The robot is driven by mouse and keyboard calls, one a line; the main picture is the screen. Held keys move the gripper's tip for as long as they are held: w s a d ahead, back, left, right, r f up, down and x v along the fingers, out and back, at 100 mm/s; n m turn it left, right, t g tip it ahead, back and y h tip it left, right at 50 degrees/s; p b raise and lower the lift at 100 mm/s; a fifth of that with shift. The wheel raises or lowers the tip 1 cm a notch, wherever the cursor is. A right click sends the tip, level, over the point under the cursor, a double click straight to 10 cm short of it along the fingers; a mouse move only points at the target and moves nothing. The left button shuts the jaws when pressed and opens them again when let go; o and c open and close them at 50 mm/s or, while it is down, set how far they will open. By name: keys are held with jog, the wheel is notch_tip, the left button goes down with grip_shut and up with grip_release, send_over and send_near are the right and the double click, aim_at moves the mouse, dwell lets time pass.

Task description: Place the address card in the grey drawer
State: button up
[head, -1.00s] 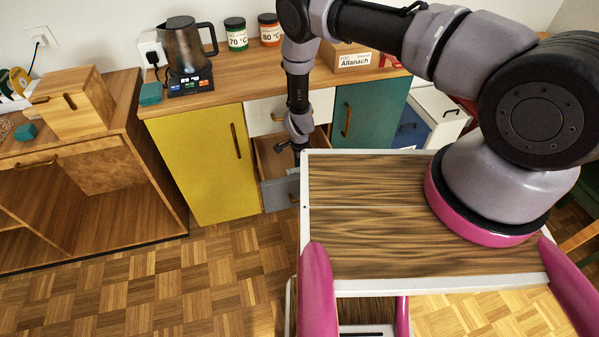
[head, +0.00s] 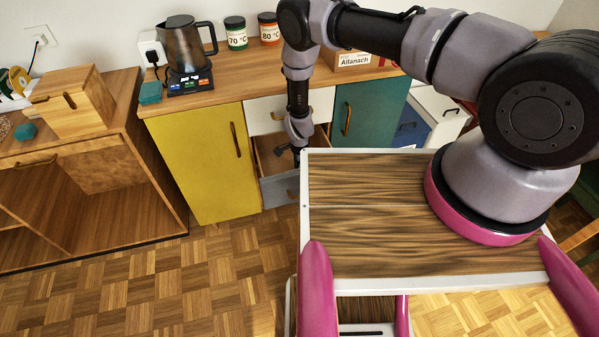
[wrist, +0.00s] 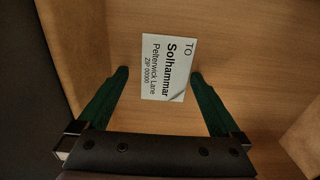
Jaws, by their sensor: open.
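The address card (wrist: 168,52) is white with black print reading "TO Solhammar". In the wrist view it lies on a bare wooden surface that looks like the floor inside the drawer. My gripper (wrist: 159,74) is open, its two green fingers spread on either side of the card's near part. No clear contact with the card shows. The grey drawer (head: 279,188) is pulled open below a white drawer in the head view. My wrist reaches down into it, and the fingertips and the card are hidden there.
Wooden drawer walls stand close at left (wrist: 62,45) and lower right (wrist: 305,140) in the wrist view. A yellow cabinet door (head: 200,160) is left of the drawer and a teal door (head: 357,110) right. A kettle (head: 186,45) stands on the counter above.

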notch_tip(320, 180, up, 12)
jog(key=shift+f, duration=0.15)
dwell(0.5)
